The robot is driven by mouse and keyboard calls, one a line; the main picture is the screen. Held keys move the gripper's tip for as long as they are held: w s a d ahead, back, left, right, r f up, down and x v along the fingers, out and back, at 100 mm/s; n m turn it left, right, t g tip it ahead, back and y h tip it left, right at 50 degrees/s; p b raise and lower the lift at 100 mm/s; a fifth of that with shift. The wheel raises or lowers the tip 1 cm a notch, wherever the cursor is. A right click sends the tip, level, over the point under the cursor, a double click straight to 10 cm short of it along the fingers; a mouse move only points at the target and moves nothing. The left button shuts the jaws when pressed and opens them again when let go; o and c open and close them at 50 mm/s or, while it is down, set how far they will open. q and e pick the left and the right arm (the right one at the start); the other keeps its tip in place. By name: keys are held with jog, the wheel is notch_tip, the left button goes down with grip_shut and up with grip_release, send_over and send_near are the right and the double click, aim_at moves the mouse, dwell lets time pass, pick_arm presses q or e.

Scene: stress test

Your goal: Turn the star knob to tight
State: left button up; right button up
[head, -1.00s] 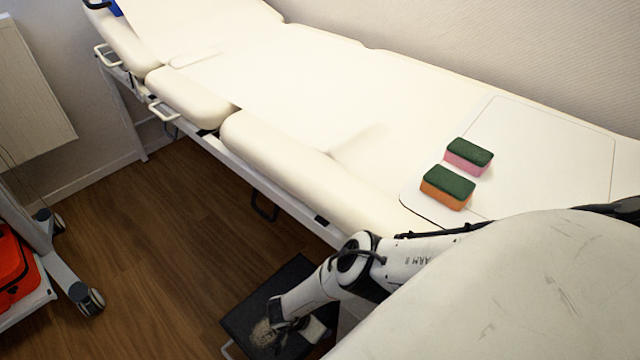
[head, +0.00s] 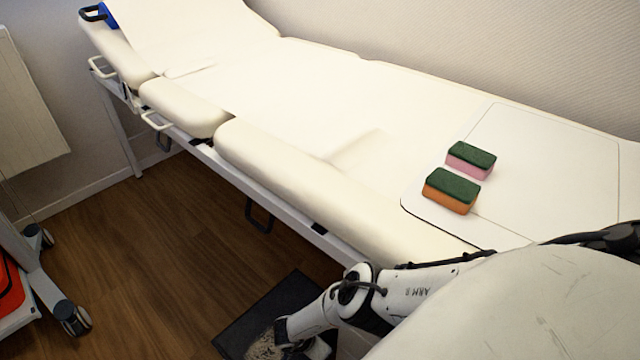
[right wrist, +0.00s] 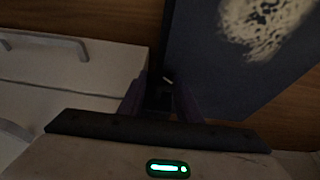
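No star knob can be made out in either view. My right arm (head: 350,298) comes in from the right in the head view and reaches down beside the couch, over a dark step. Its gripper is not clear there. In the right wrist view the two dark fingers of my right gripper (right wrist: 162,92) stand apart. The space between them is very dark, and I see nothing clearly held. My left gripper is not in view.
A cream treatment couch (head: 300,85) runs along the wall. Two sponges, pink-green (head: 470,160) and orange-green (head: 451,191), lie on its white board (head: 560,150). The dark step (head: 262,312) also shows in the wrist view (right wrist: 215,85), near a white handled front (right wrist: 75,75). A wheeled trolley (head: 40,285) stands left.

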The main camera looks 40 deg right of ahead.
jog(key=shift+r+p, duration=0.15)
jog(key=shift+p, duration=0.2)
jog(key=shift+s+d+r+t+p, duration=0.15)
jog(key=shift+s+t+p, duration=0.15)
jog(key=shift+t+p, duration=0.8)
jog(key=shift+s+f+m+t+p, duration=0.1)
jog(key=shift+f+m+t+p, duration=0.2)
jog(key=shift+t+p, duration=0.3)
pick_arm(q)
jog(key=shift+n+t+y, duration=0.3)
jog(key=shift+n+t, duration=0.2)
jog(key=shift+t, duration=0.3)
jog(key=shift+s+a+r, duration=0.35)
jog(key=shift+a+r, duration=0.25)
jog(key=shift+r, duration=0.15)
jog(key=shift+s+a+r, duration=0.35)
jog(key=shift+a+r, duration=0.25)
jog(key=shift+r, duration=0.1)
pick_arm(e)
jog(key=shift+f+t, duration=0.1)
jog(key=shift+t, duration=0.8)
jog(key=shift+m, duration=0.3)
jog(key=o, duration=1)
jog(key=shift+o, duration=0.2)
jog(key=shift+s, duration=0.1)
